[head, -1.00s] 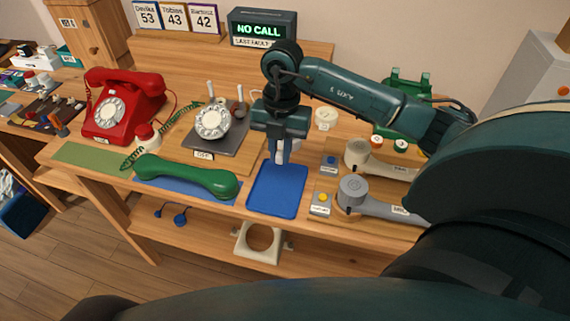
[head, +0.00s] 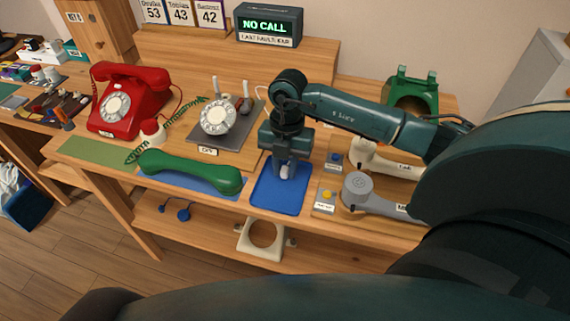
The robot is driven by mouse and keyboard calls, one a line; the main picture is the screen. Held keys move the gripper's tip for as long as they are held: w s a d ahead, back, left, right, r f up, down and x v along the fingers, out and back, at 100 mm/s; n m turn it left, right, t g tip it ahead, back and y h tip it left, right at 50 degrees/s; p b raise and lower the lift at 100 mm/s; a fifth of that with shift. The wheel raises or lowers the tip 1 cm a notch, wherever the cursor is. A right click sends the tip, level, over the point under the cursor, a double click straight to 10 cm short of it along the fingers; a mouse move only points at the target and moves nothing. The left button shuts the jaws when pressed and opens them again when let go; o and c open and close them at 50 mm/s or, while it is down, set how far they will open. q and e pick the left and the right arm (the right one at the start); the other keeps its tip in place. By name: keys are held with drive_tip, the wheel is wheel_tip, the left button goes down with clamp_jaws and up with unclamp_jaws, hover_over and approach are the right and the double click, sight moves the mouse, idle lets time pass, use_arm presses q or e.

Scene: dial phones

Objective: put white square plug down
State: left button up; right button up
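My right gripper (head: 286,174) points down over the far part of the blue tray (head: 278,202). It appears shut on the white square plug (head: 286,170), a small pale piece mostly hidden between the fingers. The plug is low, at or just above the tray floor; I cannot tell whether it touches. The rest of the tray is bare. My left gripper is not in view.
The green handset (head: 190,174) lies left of the tray. The grey handset (head: 358,190) and a yellow button (head: 327,195) are on the right. A red phone (head: 125,100) and a dial on a grey base (head: 217,117) stand farther left.

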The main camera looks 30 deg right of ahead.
drive_tip(key=shift+o, duration=1.3)
drive_tip(key=shift+r, duration=0.1)
